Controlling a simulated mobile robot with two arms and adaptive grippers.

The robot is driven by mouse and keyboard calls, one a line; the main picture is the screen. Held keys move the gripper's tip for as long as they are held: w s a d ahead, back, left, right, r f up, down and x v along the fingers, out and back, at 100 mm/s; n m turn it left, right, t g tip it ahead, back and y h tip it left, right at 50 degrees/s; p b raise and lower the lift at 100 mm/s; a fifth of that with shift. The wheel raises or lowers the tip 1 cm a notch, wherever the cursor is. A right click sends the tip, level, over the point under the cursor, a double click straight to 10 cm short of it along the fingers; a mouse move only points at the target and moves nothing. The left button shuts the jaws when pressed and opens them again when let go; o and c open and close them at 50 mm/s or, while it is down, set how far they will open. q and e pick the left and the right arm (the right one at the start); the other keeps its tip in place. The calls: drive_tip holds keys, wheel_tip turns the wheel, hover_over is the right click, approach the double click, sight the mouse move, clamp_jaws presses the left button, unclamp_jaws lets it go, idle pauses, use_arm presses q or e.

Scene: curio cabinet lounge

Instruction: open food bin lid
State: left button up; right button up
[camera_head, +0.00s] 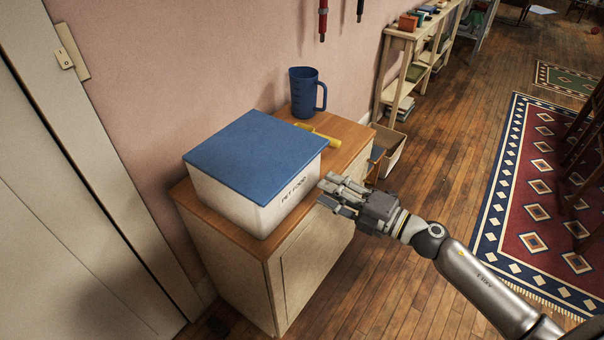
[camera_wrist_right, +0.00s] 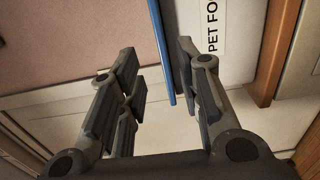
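The food bin (camera_head: 255,206) is a white box labelled "PET FOOD" on a wooden cabinet. Its flat blue lid (camera_head: 255,152) lies shut on top. My right gripper (camera_head: 330,190) is beside the bin's right side, near the lid's right edge. In the right wrist view the gripper (camera_wrist_right: 155,80) has its fingers spread with a clear gap. The blue lid edge (camera_wrist_right: 163,60) shows in that gap, closer to the right finger, and the label (camera_wrist_right: 215,25) shows behind that finger. I cannot tell whether a finger touches the bin. My left gripper is not in view.
A pink wall is close on the left. A low shelf (camera_head: 398,62) stands farther back.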

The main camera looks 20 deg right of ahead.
sight(298, 174)
drive_tip(key=p+x, duration=0.1)
drive_tip(key=x, duration=0.7)
drive_tip(key=shift+d, duration=0.1)
drive_tip(key=shift+w+a+f, duration=0.1)
drive_tip(key=shift+w+a, duration=0.1)
drive_tip(key=shift+w, duration=0.05)
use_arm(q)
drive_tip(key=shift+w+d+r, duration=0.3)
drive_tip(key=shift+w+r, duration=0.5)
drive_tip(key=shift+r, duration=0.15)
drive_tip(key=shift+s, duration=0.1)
use_arm(e)
drive_tip(key=shift+c, duration=0.2)
clamp_jaws()
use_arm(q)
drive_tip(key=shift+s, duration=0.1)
